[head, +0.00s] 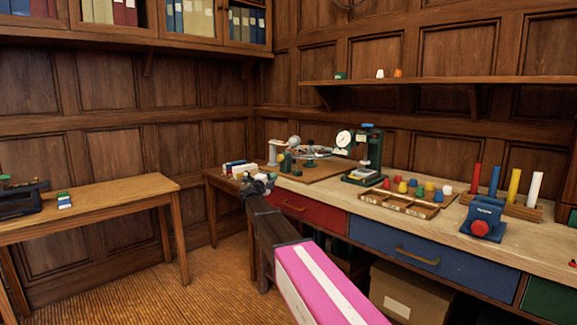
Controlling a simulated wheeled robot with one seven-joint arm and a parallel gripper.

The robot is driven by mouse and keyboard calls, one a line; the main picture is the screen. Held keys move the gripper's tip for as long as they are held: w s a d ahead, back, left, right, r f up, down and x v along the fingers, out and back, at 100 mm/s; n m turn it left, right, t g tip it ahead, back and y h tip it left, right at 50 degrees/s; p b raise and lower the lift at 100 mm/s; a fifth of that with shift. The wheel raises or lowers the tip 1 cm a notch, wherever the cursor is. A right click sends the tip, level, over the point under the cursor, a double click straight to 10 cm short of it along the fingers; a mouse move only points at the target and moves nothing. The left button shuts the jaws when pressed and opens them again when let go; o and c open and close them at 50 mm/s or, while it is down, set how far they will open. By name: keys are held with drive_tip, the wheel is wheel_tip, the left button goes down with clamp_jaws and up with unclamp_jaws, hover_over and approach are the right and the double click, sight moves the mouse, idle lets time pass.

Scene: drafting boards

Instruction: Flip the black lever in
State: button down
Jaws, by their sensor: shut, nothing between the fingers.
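I cannot make out a black lever for certain. A dark green press-like stand with a round white dial (371,150) is on the long bench, behind and to the right of my gripper. A dark device (22,198) sits on the left table, its left part cut off by the frame. My gripper (262,181) is shut and small in view, near the bench's left front edge. It holds nothing; whether it touches anything there cannot be told.
A compartment tray (400,204) with several coloured pieces lies mid-bench. Coloured cylinders stand in a wooden rack (515,208) at right. A brown board (312,172) bears instruments. The bench has a red drawer (308,212) and a blue drawer (432,250). Open floor (185,280) lies between the tables.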

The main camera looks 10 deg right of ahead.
sight(293, 160)
drive_tip(key=x, duration=1.4)
drive_tip(key=shift+r, duration=0.1)
drive_tip(key=shift+r, duration=0.1)
drive_tip(key=shift+w+d+r+m+g+y, duration=0.15)
drive_tip(key=shift+w+d+r+g+y, duration=0.2)
drive_tip(key=shift+g+y, duration=0.2)
drive_tip(key=shift+w+d+r+m+g+y, duration=0.15)
drive_tip(key=shift+d+r+g+y, duration=0.15)
drive_tip(key=shift+r+g+y, duration=0.2)
drive_tip(key=shift+w+d+r, duration=0.25)
drive_tip(key=shift+w+d, duration=0.2)
drive_tip(key=shift+d, duration=0.15)
drive_tip(key=shift+w+d+r, duration=0.25)
drive_tip(key=shift+w+d, duration=0.2)
drive_tip(key=shift+d, duration=0.15)
drive_tip(key=shift+w+d+r, duration=0.1)
drive_tip(key=shift+w+d, duration=0.5)
drive_tip(key=shift+d, duration=0.25)
drive_tip(key=shift+d, duration=0.1)
